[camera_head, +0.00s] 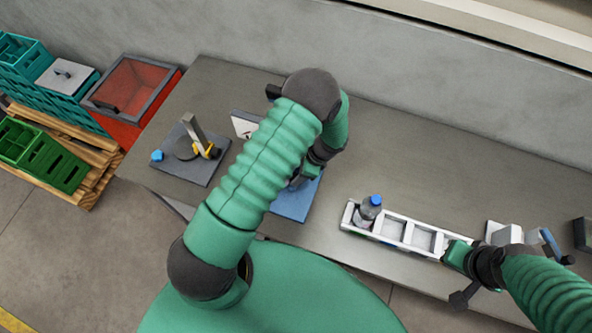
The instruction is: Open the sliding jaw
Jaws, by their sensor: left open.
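A light grey block-like fixture (508,235) stands at the right of the table, with a blue bar (550,244) beside it. It may be the vise with the sliding jaw, but I cannot make out a jaw or any gap. My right gripper (456,256) is at the right end of a white rack (396,246), left of the fixture; its fingers are too small and covered to read. My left gripper (303,179) is open over a blue mat (292,206) in the middle of the table. My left arm hides most of what lies there.
A clear bottle with a blue cap (369,208) stands in the rack's left compartment. A dark plate (188,153) with a grey lever stand is at the table's left. A red bin (133,90) and green crates stand beyond the left edge. The back of the table is clear.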

